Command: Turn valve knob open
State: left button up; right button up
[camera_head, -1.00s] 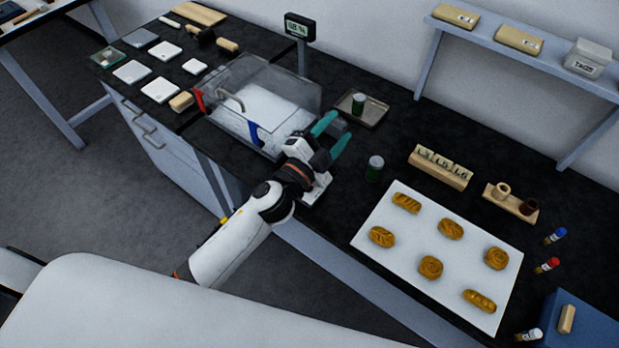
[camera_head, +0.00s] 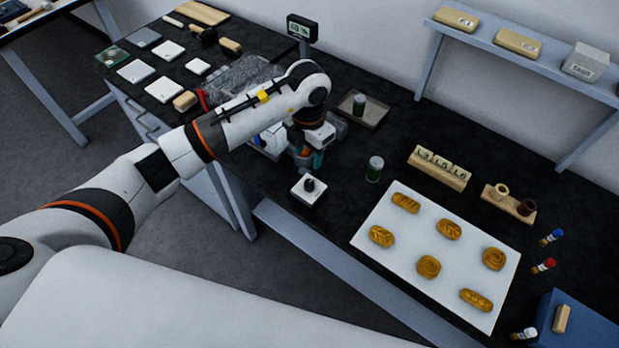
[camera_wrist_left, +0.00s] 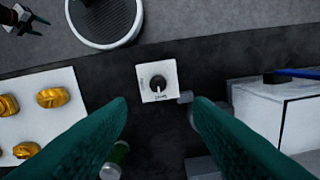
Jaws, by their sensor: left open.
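The valve knob (camera_head: 309,185) is a black dial on a small white square plate (camera_head: 314,200) at the bench's front edge. In the left wrist view the knob (camera_wrist_left: 158,80) has a white pointer mark towards the picture's bottom; the small lettering on the plate is too small to read. My left gripper (camera_head: 311,159) points down just behind the plate, apart from the knob. In the left wrist view its teal fingers (camera_wrist_left: 160,108) are open and empty, with the knob beyond their tips. My right gripper (camera_wrist_left: 30,22) shows small in that view's top left corner.
A clear-covered box (camera_head: 240,78) stands left, partly behind my left arm. A green jar (camera_head: 374,169) and a white board (camera_head: 385,266) with several pastries lie right of the knob. A tray (camera_head: 372,112) with another jar is behind.

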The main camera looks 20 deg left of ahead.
aim_at(309, 183)
pick_arm(q)
notch_tip(309, 183, down, 10)
jog(key=shift+s+d+f+p, duration=0.1)
jog(key=shift+d+p, duration=0.05)
jog(key=shift+p, duration=1.05)
jog(key=shift+f, duration=0.5)
jog(key=c, duration=1)
jog(key=shift+f+m+b, duration=0.2)
jog(key=shift+m+b, duration=0.5)
jog(key=shift+b, duration=0.2)
jog(key=m+b, duration=1.3)
jog(key=b, duration=0.5)
jog(key=shift+f+m, duration=0.1)
jog(key=shift+m, duration=0.3)
jog(key=shift+r+m+b, duration=0.25)
jog(key=shift+m+b, duration=1.15)
jog(key=shift+b, duration=0.05)
